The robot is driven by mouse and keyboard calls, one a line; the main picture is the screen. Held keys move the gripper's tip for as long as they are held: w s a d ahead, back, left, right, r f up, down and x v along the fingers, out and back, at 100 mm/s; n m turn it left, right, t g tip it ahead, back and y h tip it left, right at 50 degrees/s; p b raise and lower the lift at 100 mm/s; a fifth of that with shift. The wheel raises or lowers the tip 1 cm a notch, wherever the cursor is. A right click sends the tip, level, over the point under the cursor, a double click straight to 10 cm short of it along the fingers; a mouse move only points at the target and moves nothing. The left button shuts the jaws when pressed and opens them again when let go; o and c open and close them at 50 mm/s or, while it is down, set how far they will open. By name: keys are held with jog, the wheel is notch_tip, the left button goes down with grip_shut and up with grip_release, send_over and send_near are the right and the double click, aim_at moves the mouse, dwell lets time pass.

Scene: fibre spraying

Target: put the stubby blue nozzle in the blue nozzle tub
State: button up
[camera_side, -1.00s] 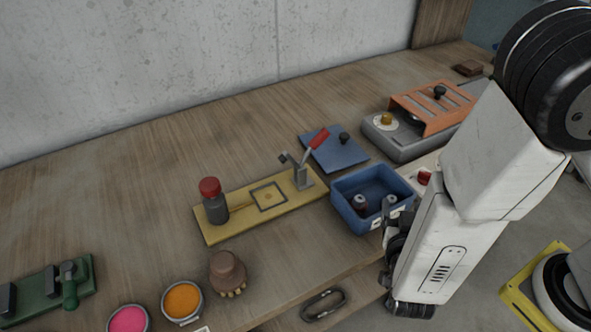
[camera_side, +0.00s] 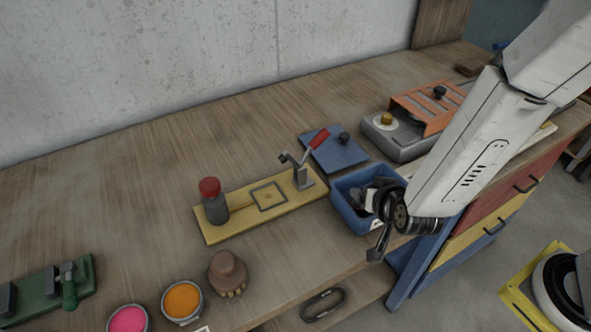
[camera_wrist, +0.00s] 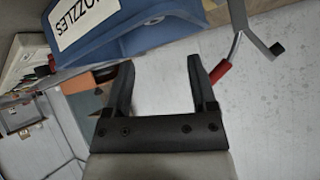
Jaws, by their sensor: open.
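The blue nozzle tub (camera_side: 347,211) stands open near the bench's front edge, just right of the yellow board. Dark pieces show inside it, but my wrist covers much of its right side. In the wrist view, the tub (camera_wrist: 145,40) appears upside down with a NOZZLES label, beyond the fingertips. My gripper (camera_wrist: 161,72) is open, with nothing between its fingers; in the side view it is close against the tub's right front. I cannot pick out a stubby blue nozzle in either view.
A yellow board (camera_side: 235,222) carries a red-capped bottle (camera_side: 213,203) and a red-handled clamp (camera_side: 318,140). A blue lid (camera_side: 335,155) lies behind the tub. A grey and orange fixture (camera_side: 405,140) stands back right. Orange (camera_side: 182,300) and pink (camera_side: 128,320) pots sit front left.

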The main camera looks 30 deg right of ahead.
jog(key=s+d+r+n+g+y, duration=0.1)
jog(key=s+d+r+n+g, duration=0.1)
jog(key=d, duration=0.4)
jog(key=s+d+r+n+g+y, duration=0.2)
jog(key=s+d+r+n+g, duration=0.1)
jog(key=s+d+n+g, duration=0.1)
jog(key=shift+s+d+r+g, duration=0.2)
jog(key=shift+d+g, duration=0.4)
jog(key=shift+d, duration=0.4)
